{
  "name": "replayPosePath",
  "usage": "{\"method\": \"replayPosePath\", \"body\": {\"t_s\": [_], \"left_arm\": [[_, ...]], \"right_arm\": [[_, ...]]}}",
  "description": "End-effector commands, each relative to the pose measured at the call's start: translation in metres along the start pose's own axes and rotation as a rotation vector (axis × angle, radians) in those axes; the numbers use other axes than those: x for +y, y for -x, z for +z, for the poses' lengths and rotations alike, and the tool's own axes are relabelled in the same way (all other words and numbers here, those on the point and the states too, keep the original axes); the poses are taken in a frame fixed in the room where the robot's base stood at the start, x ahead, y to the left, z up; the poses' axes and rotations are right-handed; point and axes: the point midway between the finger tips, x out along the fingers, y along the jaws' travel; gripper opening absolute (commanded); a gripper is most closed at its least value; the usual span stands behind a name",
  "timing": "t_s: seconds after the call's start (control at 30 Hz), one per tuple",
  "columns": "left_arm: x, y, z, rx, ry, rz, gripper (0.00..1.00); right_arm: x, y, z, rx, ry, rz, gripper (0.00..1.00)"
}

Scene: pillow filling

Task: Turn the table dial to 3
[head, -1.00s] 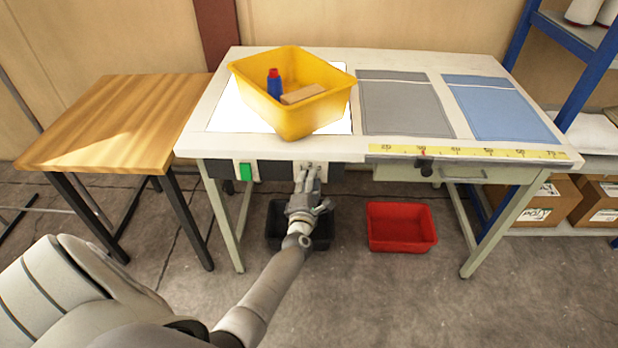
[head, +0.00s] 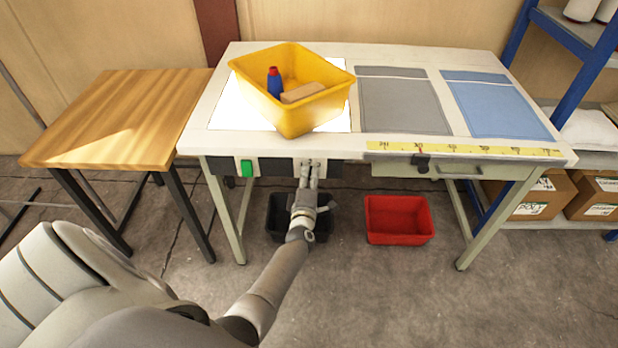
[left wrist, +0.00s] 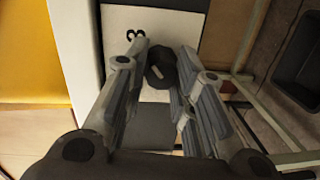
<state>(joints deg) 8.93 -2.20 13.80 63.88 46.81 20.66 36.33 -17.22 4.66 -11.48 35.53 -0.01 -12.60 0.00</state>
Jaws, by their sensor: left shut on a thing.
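The table dial (left wrist: 160,65) is a dark round knob with a small pale mark, on a white plate (left wrist: 186,22) with a black "3" printed beside it. Which number the mark points at I cannot tell. My left gripper (left wrist: 163,62) has its fingers on both sides of the knob and is shut on it. In the head view my left gripper (head: 309,172) is at the front edge of the workbench (head: 365,60), and its fingers hide most of the dial. My right gripper is not in view.
A green switch (head: 247,168) is left of the dial, and a black slider knob (head: 421,161) is to the right. A yellow bin (head: 300,118) stands on the lit panel above. A black bin (head: 282,228) and a red bin (head: 398,218) are on the floor below.

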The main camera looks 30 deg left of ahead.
Motion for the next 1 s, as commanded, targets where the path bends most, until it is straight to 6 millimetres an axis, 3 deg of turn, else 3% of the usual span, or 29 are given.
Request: {"method": "replayPosePath", "body": {"t_s": [0.23,0.27,0.43,0.77,1.0], "left_arm": [[0.004,-0.002,0.002,-0.003,-0.002,0.006,0.01],[0.004,-0.002,0.002,-0.003,-0.002,0.006,0.27],[0.003,-0.001,0.001,-0.003,-0.001,0.005,0.47],[0.001,0.001,0.001,-0.001,-0.001,0.001,0.47],[0.000,0.024,0.001,-0.002,0.001,-0.001,0.47]], "right_arm": [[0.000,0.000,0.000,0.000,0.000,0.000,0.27],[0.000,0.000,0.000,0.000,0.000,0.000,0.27],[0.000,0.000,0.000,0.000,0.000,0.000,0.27],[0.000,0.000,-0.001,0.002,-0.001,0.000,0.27],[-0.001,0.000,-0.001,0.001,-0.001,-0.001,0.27]]}}
